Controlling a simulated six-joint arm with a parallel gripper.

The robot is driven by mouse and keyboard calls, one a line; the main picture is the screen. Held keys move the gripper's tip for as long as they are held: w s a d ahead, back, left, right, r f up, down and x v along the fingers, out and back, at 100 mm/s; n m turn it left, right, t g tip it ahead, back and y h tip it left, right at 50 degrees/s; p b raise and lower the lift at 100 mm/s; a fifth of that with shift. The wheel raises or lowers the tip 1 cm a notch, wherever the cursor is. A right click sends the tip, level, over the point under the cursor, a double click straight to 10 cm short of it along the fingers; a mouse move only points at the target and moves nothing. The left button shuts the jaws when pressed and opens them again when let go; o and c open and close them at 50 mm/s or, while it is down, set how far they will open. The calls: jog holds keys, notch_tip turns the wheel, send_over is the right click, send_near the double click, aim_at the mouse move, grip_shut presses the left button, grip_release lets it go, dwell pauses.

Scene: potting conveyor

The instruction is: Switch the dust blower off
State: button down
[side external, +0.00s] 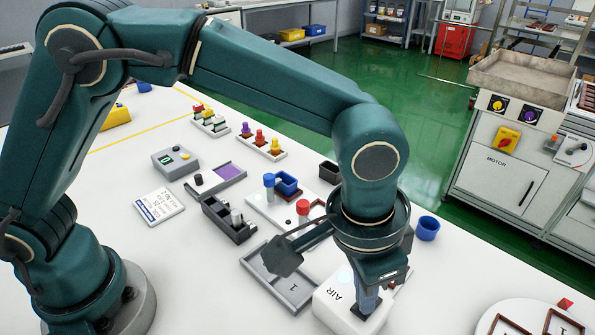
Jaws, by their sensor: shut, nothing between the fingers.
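The dust blower appears to be the white box (326,301) marked "AIR" at the front of the table. My gripper (364,309) points down at the right part of this box, with its fingers together and empty. The fingertips are at or just above the box top; I cannot tell whether they touch it. The switch is not clearly visible, and my gripper and wrist cover part of the box. A dark grey nozzle-like piece (283,259) juts out left of my wrist; I cannot tell what it is fixed to.
A grey tray (262,277) lies left of the white box. A board with blue and red pegs (269,181) stands behind it. A blue cup (428,228) stands to the right, and a round white plate (490,318) lies at the front right.

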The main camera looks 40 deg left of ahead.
jog(key=shift+f, duration=0.5)
jog(key=shift+r, duration=3.55)
